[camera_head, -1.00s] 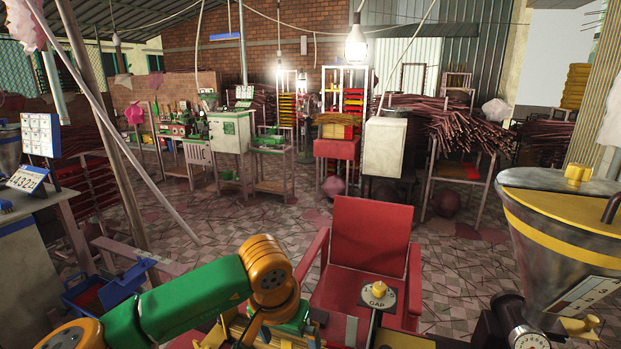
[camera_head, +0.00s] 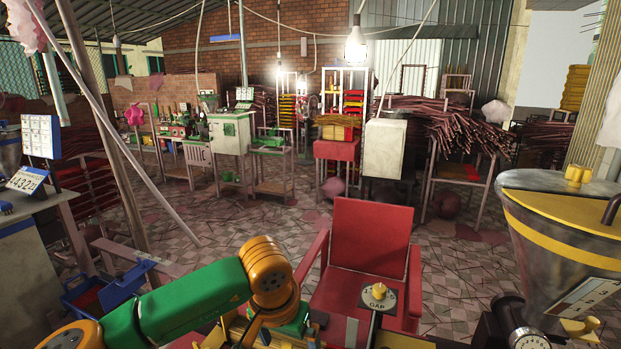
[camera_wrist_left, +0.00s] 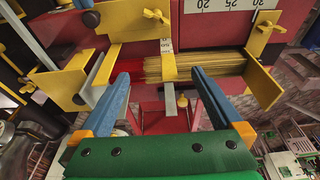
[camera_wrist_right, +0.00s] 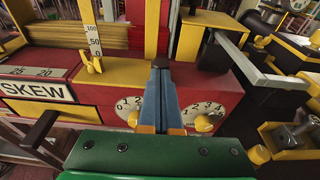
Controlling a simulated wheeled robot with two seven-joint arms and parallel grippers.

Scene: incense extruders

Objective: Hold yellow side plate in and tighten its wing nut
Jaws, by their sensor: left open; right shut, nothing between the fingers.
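In the left wrist view, a yellow side plate (camera_wrist_left: 262,86) stands at the right end of a bundle of thin yellow sticks (camera_wrist_left: 205,66), and another yellow side plate (camera_wrist_left: 92,88) stands on the left. My right gripper (camera_wrist_right: 160,66) is shut and empty before a red machine panel (camera_wrist_right: 215,88). A yellow wing nut (camera_wrist_right: 92,64) is left of it, under a scale. The head view hides both fingertips.
Dials with yellow knobs (camera_wrist_right: 205,122) flank my right fingers. A yellow block with a grey bar (camera_wrist_right: 215,35) stands close above right. A metal hopper (camera_head: 560,240) is at the right; a red chair (camera_head: 370,240) stands ahead.

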